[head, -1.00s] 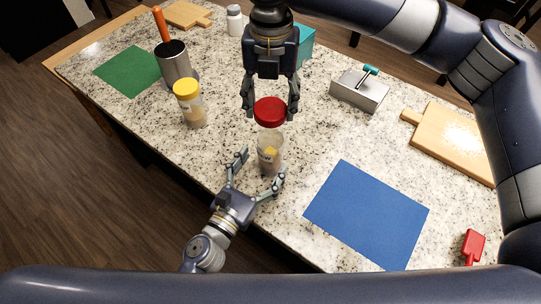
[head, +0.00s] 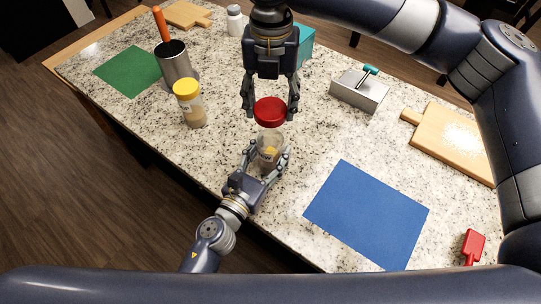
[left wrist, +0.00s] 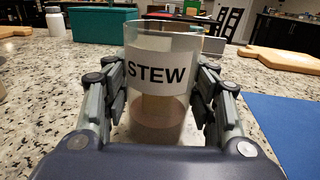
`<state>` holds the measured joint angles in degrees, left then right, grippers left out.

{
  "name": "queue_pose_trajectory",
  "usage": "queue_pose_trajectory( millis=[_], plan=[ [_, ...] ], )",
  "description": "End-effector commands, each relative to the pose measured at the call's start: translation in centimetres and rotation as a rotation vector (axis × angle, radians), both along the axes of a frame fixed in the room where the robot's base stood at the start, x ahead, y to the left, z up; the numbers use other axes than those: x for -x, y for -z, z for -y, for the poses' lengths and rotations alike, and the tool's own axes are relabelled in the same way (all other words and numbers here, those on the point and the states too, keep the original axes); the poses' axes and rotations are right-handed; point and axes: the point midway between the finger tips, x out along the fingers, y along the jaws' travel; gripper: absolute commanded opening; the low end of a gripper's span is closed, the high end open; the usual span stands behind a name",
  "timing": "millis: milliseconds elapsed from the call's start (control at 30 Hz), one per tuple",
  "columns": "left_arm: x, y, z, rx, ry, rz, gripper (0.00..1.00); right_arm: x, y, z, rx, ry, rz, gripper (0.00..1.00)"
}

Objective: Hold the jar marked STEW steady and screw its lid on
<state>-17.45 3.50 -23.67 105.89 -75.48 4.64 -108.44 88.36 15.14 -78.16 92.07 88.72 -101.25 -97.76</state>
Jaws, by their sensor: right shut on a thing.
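The STEW jar (left wrist: 158,108) is clear and upright on the counter, its open top showing and tan contents low inside. It also shows in the head view (head: 270,142). My left gripper (head: 269,158) is low at the jar, one open finger on each side; I cannot tell whether the pads touch it. The label reading STEW faces the left wrist camera. My right gripper (head: 270,110) points down and is shut on the red lid (head: 270,113). The lid is above the jar's mouth in the head view, apart from the jar.
A yellow-lidded jar (head: 189,106) and a steel canister (head: 177,65) stand to the left. A grey box (head: 358,93) with a teal handle and a cutting board (head: 455,145) are to the right. A blue mat (head: 368,213) lies clear at front right.

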Motion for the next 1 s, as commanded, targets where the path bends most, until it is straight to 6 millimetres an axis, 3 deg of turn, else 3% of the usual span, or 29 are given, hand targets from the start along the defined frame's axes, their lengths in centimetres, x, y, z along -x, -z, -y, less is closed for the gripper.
queue_pose_trajectory(
  millis=[167,500,1000],
  plan=[
    [0.0,0.0,0.0,0.0,0.0,0.0,0.1,0.0,0.5,0.0,0.001,0.0,-0.002,0.35],
    [0.0,0.0,0.0,0.0,0.0,0.0,0.1,0.0,4.8,0.0,0.0,0.0,-0.001,0.35],
    [0.0,0.0,0.0,0.001,0.0,0.0,0.1,-0.1,5.0,0.0,0.001,0.0,0.0,0.35]
  ],
)
